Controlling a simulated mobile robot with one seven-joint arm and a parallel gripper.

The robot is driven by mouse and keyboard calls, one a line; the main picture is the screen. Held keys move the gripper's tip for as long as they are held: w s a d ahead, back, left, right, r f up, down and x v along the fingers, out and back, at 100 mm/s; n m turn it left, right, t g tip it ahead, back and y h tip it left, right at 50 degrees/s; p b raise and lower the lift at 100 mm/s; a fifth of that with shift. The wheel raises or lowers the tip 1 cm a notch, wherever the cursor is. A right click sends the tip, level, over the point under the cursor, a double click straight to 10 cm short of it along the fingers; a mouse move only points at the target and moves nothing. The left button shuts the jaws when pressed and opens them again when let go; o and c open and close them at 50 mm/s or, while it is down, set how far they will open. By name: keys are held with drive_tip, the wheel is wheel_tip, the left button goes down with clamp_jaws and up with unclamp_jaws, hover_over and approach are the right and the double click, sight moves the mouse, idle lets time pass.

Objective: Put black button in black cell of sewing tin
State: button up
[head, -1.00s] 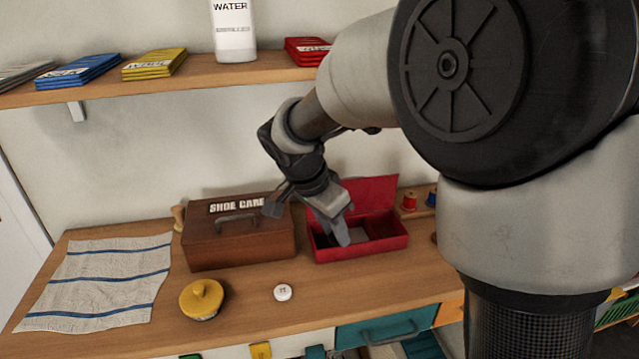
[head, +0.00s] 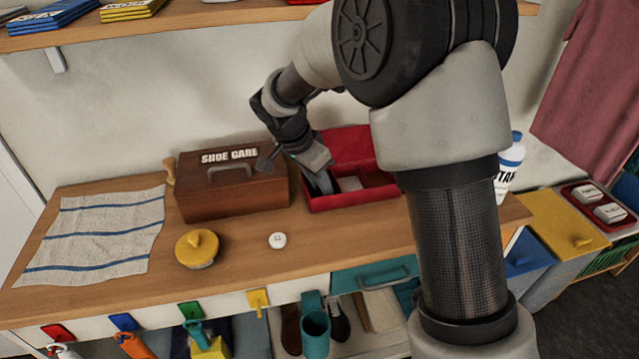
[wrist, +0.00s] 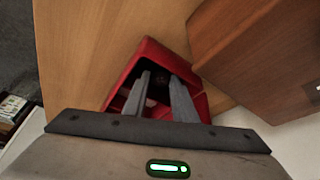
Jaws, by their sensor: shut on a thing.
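The sewing tin (head: 358,200) is an open red box with its lid raised, at the back of the counter. It also shows in the wrist view (wrist: 119,92). My gripper (head: 323,184) reaches down into the left end of the tin. In the wrist view my gripper (wrist: 158,98) has its two fingers pointing into a dark cell. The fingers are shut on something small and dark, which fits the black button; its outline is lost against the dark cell. A pale cell cover or cell floor shows right of the fingers in the head view.
A brown shoe care box (head: 235,195) stands close to the left of the tin. A white button (head: 277,240) and a yellow round tin (head: 197,248) lie in front. A striped cloth (head: 95,235) covers the counter's left end.

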drive_tip(key=shift+f, duration=0.1)
drive_tip(key=o, duration=1.1)
drive_tip(key=shift+a+r, duration=0.1)
drive_tip(key=shift+r, duration=0.35)
drive_tip(key=p+v, duration=0.1)
drive_tip(key=v, duration=1)
drive_tip(key=shift+s+r+p, duration=0.2)
drive_tip(key=shift+r+p, duration=0.1)
drive_tip(key=shift+p, duration=0.05)
